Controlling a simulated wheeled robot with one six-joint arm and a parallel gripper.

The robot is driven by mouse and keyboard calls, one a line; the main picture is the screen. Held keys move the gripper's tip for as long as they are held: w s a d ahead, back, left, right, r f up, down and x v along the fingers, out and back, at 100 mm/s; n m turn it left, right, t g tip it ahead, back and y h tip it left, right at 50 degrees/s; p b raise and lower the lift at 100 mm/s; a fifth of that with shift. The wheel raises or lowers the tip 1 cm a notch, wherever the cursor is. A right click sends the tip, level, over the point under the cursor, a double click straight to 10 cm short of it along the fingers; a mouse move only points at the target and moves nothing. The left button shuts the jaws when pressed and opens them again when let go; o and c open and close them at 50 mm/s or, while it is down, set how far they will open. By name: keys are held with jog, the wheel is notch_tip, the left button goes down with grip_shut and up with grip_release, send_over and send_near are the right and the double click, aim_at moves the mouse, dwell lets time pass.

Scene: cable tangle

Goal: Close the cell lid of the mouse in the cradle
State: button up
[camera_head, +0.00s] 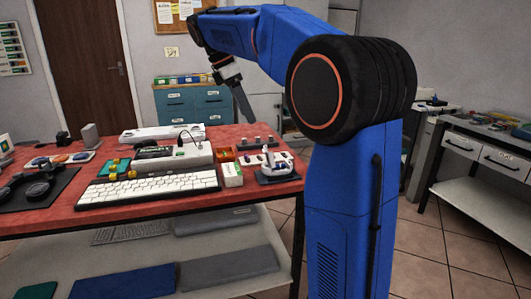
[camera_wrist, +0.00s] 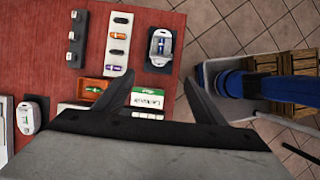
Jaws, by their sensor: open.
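The white mouse (camera_head: 277,164) sits in a dark cradle (camera_head: 279,179) near the table's right end. In the wrist view the mouse (camera_wrist: 152,45) shows near the top middle in its dark cradle (camera_wrist: 156,69). A narrow strip of green and blue shows inside its body, which looks open, but the lid's exact angle is too small to tell. My gripper (camera_head: 248,116) is above the table, higher than the mouse and apart from it. In the wrist view my gripper (camera_wrist: 159,85) is open and empty, with its fingers spread below the cradle in the picture.
A white keyboard (camera_head: 150,189) lies at the table's front. The table edge is close right of the cradle.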

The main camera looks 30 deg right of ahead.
aim_at(264, 150)
jog(key=x, duration=1.6)
jog(key=shift+d, duration=0.1)
jog(key=shift+s, duration=0.1)
jog(key=c, duration=1.1)
